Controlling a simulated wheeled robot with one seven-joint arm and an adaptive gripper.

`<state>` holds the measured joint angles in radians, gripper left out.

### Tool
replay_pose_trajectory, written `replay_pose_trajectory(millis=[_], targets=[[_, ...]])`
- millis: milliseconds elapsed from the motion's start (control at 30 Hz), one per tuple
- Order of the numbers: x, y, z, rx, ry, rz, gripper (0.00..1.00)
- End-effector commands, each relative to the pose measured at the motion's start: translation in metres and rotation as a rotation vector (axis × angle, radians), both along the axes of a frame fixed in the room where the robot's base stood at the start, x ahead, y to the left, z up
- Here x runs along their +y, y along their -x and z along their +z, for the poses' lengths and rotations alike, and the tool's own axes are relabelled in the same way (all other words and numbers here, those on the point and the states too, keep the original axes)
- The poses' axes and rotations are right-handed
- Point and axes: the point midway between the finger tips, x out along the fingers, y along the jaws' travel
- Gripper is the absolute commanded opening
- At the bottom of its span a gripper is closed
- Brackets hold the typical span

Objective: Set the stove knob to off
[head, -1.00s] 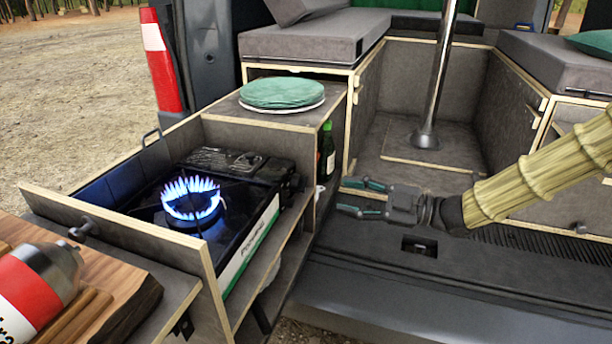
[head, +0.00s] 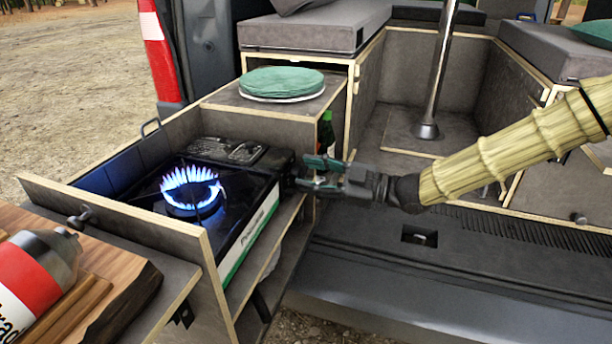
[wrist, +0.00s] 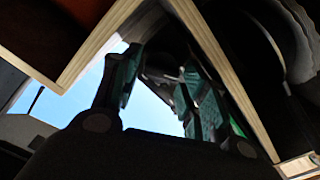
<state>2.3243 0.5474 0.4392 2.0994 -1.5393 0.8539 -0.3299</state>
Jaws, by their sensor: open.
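The camping stove (head: 228,215) sits in the pulled-out wooden drawer in the head view, with a ring of blue flame (head: 190,188) burning on it. My gripper (head: 308,172) is open, its fingers pointing left at the stove's right end, close to its dark corner. The stove knob is not clearly distinguishable in the head view; it is dark there and partly behind the fingers. In the wrist view my gripper's two teal-padded fingers (wrist: 160,78) are spread. A dark rounded shape shows between and beyond them, and I cannot tell whether they touch it.
The drawer's front board (head: 120,215) and a wooden cutting board (head: 120,275) with a red and white canister (head: 38,270) are at the left. A bottle (head: 326,135) stands near my fingers. A metal post (head: 440,80) rises at the right.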

Motion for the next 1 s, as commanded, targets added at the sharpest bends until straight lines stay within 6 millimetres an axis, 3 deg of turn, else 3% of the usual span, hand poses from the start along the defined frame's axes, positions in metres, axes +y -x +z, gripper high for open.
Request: replay_pose_trajectory(millis=[200,500,700,1000], targets=[[0.013,-0.004,-0.001,0.002,0.000,-0.001,0.44],[0.014,-0.005,0.000,0.001,0.000,-0.001,0.44],[0.014,-0.005,0.000,0.001,0.000,-0.001,0.12],[0.014,-0.005,0.002,0.028,-0.008,-0.001,0.12]])
